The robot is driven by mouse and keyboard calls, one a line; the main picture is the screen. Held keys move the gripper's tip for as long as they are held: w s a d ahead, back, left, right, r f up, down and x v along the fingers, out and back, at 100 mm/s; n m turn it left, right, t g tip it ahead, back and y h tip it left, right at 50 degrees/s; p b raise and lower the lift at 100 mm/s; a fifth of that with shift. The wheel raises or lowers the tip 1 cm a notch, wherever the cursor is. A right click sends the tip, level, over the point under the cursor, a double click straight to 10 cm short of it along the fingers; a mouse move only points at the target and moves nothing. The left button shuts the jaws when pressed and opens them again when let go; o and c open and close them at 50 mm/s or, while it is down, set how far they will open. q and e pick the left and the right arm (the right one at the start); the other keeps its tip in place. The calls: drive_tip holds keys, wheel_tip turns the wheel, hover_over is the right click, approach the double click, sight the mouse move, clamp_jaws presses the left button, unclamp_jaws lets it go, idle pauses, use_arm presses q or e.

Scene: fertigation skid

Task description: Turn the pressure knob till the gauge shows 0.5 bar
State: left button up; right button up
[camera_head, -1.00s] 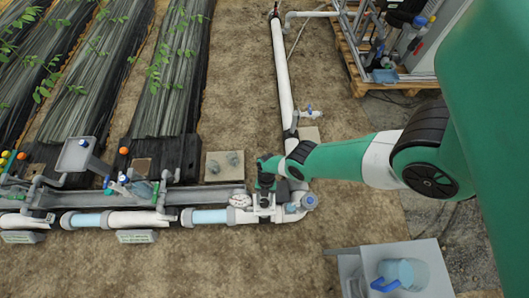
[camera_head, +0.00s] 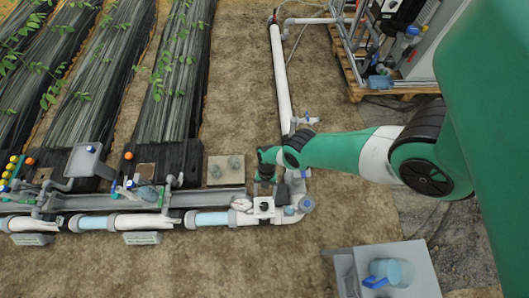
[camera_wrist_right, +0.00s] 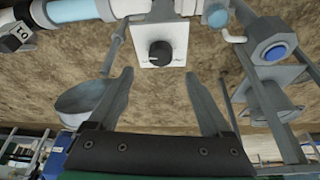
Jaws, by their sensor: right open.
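The pressure knob (camera_head: 264,207) is a small dark knob on a white square plate on the pipework. In the right wrist view, the round black knob (camera_wrist_right: 160,53) faces me. The gauge (camera_head: 241,203) is a round white dial just left of the plate; its needle is too small to read. My right gripper (camera_head: 265,185) is just behind the knob in the head view. In the wrist view my right gripper (camera_wrist_right: 160,75) is open and empty, its two fingers apart below the knob and not touching it. My left gripper is not in view.
White pipes with clear blue sections (camera_head: 208,218) run left from the plate. A tall white pipe (camera_head: 281,80) runs back. A grey table (camera_head: 420,262) with a blue-handled jug (camera_head: 392,272) stands front right. Planted beds lie back left. Bare soil is clear in front.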

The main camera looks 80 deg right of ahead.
use_arm(q)
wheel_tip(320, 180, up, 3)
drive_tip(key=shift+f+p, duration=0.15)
drive_tip(key=shift+p, duration=0.55)
use_arm(e)
drive_tip(key=v, duration=0.3)
drive_tip(key=shift+d+r, duration=0.15)
drive_tip(key=shift+r, duration=0.2)
